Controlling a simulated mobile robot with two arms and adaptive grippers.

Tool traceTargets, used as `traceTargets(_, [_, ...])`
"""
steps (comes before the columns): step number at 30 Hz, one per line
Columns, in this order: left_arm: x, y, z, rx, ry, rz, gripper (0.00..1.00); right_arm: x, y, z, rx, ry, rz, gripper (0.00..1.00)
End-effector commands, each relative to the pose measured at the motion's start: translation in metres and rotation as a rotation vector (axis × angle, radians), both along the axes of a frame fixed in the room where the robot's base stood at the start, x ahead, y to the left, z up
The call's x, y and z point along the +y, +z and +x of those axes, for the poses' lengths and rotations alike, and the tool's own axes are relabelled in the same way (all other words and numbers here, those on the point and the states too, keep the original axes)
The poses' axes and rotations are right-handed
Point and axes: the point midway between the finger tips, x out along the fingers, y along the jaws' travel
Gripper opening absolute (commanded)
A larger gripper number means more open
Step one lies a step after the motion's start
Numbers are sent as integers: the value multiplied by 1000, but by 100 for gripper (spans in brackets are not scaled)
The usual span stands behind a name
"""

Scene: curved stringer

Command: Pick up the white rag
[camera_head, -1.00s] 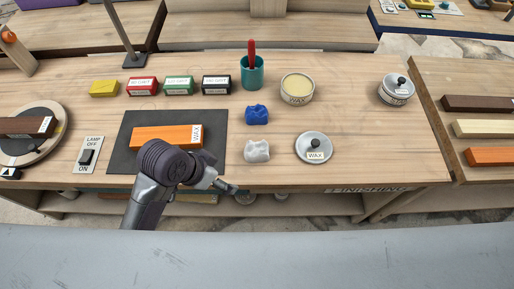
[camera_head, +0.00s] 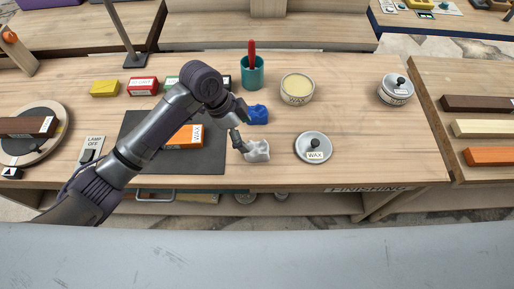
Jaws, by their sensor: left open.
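The white rag (camera_head: 258,151) lies crumpled on the wooden bench, just right of the dark mat. My left gripper (camera_head: 241,127) is open, pointing down at the rag's upper left side. One finger overlaps the rag's left edge in the picture; I cannot tell whether it touches. The blue rag (camera_head: 258,115) lies just behind, close to the other finger. My right gripper is not in view.
An orange block (camera_head: 186,137) lies on the dark mat (camera_head: 205,161), partly behind my left arm. A wax lid (camera_head: 314,147) lies right of the white rag. The open wax tin (camera_head: 297,88) and a teal cup (camera_head: 252,74) stand behind. The bench right of the lid is clear.

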Motion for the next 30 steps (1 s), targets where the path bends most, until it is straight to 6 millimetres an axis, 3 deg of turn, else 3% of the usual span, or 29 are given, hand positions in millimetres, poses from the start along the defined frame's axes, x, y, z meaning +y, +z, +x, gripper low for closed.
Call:
traceTargets(3, [-9,-19,-1,2,0,-1,89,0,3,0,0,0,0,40])
traceTargets(11, [-16,-38,0,1,2,0,89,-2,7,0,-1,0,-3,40])
traceTargets(20, [-31,-76,1,1,3,0,89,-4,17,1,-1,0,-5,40])
traceTargets(29, [-33,-82,1,-2,2,0,89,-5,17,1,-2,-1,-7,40])
traceTargets(30, [-33,-82,1,-2,2,0,82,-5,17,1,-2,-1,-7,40])
